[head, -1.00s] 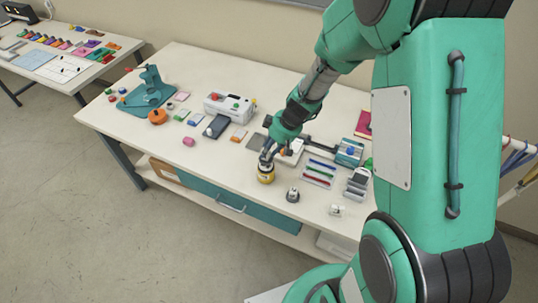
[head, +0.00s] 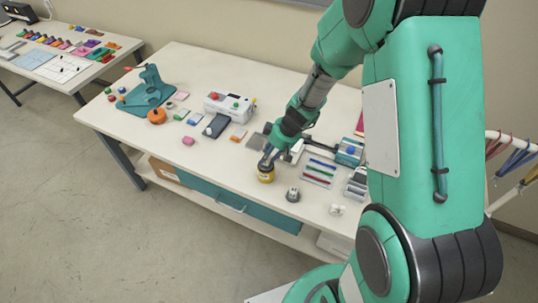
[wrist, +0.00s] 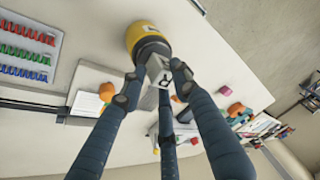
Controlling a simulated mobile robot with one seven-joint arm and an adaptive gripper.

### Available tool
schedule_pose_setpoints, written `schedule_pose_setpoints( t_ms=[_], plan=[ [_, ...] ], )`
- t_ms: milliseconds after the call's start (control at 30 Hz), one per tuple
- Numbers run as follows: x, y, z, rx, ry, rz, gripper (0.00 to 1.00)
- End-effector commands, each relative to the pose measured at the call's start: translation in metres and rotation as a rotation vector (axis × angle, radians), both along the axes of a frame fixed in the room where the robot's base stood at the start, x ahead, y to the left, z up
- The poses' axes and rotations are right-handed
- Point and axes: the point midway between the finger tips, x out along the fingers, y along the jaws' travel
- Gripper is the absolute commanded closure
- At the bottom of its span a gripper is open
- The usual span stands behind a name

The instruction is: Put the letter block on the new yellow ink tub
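The letter block (wrist: 159,72) is a small pale cube with a dark letter on one face. In the wrist view it is between the fingertips of my gripper (wrist: 158,76), which look closed on it. The yellow ink tub (wrist: 143,38), with a dark grey top, is right beyond the block. In the head view the yellow tub (head: 265,172) stands upright near the front edge of the table, with my gripper (head: 268,156) just above it. The fingers hide the block there, and I cannot tell whether it touches the tub's top.
A grey tub (head: 292,194) stands to the right of the yellow one. A tray of coloured sticks (head: 319,172) lies behind it. A white machine (head: 229,106), an orange round thing (head: 156,116) and a teal press (head: 147,92) are further left. The table front left is clear.

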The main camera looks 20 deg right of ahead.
Motion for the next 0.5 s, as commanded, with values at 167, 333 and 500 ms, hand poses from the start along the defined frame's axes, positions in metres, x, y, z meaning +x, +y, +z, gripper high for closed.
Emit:
schedule_pose_setpoints(
  t_ms=[167, 333, 500],
  plan=[
    [-0.0001, 0.0001, 0.0004, 0.0, 0.0, 0.0, 0.52],
    [-0.0001, 0.0001, 0.0004, 0.0, 0.0, 0.0, 0.52],
    [-0.0001, 0.0, 0.0019, 0.0, 0.0, 0.0, 0.52]
  ],
)
